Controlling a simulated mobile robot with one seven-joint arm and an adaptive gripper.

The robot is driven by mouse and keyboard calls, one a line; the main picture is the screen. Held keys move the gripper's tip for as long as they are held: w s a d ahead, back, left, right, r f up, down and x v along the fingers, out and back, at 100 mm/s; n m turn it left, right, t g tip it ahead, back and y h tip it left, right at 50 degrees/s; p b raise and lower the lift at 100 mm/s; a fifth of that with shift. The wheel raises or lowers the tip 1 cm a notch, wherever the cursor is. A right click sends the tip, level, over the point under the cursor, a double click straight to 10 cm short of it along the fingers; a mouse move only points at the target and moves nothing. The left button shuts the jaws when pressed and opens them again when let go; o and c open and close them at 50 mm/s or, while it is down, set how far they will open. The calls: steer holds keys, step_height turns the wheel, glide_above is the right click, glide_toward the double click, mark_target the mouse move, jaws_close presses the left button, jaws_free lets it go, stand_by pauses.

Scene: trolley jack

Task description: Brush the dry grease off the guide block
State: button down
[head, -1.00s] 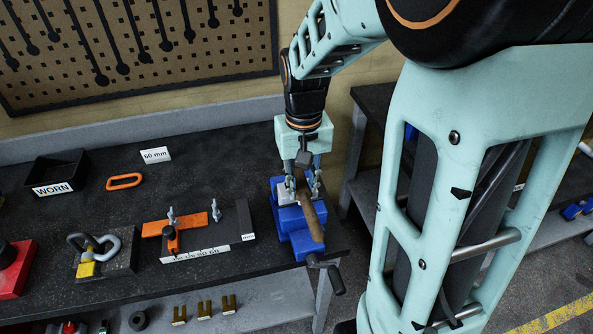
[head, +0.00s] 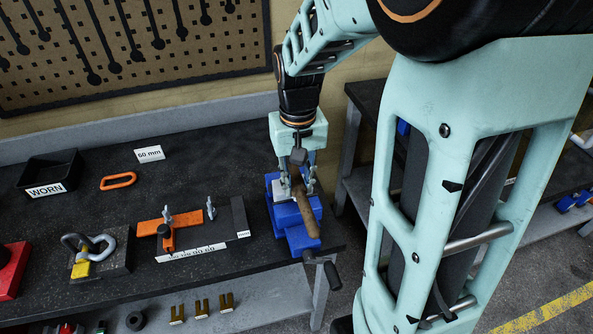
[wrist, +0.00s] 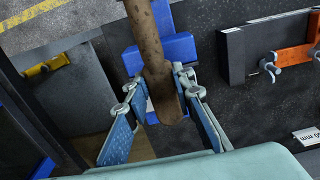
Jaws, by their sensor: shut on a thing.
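My gripper (head: 298,184) points down over the blue vise (head: 299,240) at the bench's right end. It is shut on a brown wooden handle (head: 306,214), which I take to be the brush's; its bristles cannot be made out. The handle slants over the vise toward the front. In the wrist view the handle (wrist: 146,38) runs between my gripper's fingers (wrist: 156,90), with the blue vise (wrist: 178,48) below it. A pale grey piece (head: 281,189), perhaps the guide block, sits at the vise beside the fingers, partly hidden. I cannot see any grease or whether the brush touches the block.
Left of the vise are a dark plate (head: 240,216) and an orange fixture (head: 158,229) with upright bolts. A black WORN bin (head: 48,174), an orange link (head: 118,181) and a 60 mm label (head: 149,154) lie farther left. The vise's crank (head: 332,274) sticks out past the bench's front edge.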

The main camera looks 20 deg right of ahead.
steer(key=shift+s+a+f, duration=0.1)
steer(key=shift+s+a, duration=0.05)
steer(key=shift+a, duration=0.55)
steer(key=shift+d+r, duration=0.2)
steer(key=shift+d, duration=1.05)
steer(key=shift+a+f, duration=0.15)
steer(key=shift+a, duration=0.45)
steer(key=shift+a+f, duration=0.15)
steer(key=shift+a, duration=0.45)
steer(key=shift+d+r, duration=0.15)
steer(key=shift+d, duration=1.1)
steer(key=shift+r+p, duration=0.15)
steer(key=shift+p, duration=0.15)
step_height(320, 180, up, 7)
steer(key=p, duration=0.5)
